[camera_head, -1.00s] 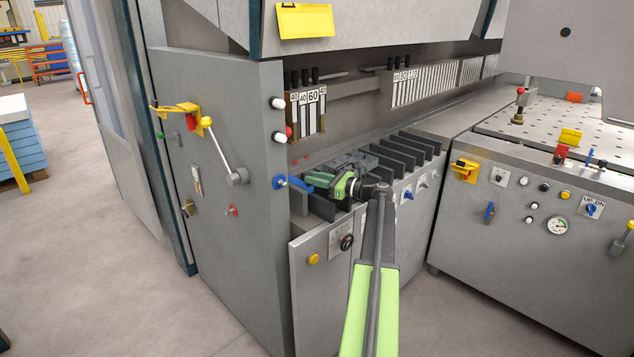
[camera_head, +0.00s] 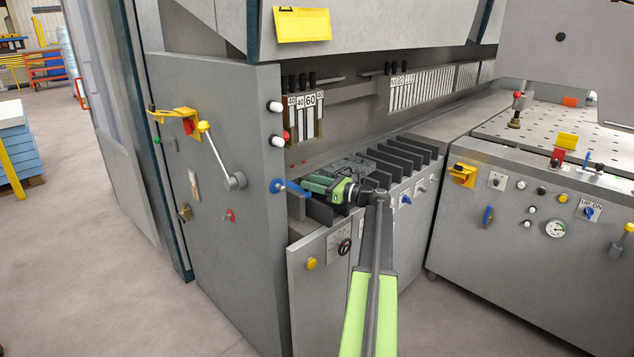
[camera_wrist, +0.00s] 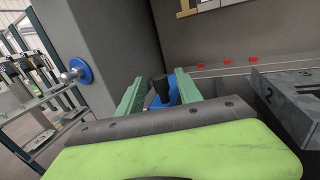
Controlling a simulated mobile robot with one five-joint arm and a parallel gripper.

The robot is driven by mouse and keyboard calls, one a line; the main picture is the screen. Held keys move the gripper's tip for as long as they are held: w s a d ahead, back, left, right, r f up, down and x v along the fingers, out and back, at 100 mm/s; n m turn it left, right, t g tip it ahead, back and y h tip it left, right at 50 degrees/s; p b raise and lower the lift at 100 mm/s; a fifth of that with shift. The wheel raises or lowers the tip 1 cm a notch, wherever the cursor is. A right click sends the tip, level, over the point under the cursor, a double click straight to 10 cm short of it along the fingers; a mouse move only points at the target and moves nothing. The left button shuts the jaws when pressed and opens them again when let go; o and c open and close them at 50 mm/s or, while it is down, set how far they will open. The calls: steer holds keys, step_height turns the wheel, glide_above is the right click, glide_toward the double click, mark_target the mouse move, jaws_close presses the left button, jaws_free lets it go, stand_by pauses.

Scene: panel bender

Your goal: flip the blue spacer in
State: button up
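The blue spacer (camera_head: 294,188) shows as a blue lever with a round hub at the right edge of the machine's grey side panel. Its arm points right, towards my gripper (camera_head: 316,184). In the wrist view, my gripper (camera_wrist: 158,90) has its two green fingers apart. A blue piece with a dark knob (camera_wrist: 163,98), which looks like the spacer's end, shows between them. A blue disc (camera_wrist: 84,70) with a silver ball stands left of the fingers. I cannot tell whether a finger touches the blue piece, and its lower part is hidden behind my gripper.
Dark upright plates (camera_head: 404,152) stand in a row right of my gripper, close to it. The grey side panel (camera_head: 225,250) is on the left. Labelled tool segments (camera_head: 308,115) hang above. A perforated table (camera_head: 570,130) is at the right.

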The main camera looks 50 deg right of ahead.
steer(key=v, duration=1.7)
steer(key=shift+s+b, duration=0.25)
steer(key=shift+b, duration=0.05)
steer(key=shift+f, duration=0.1)
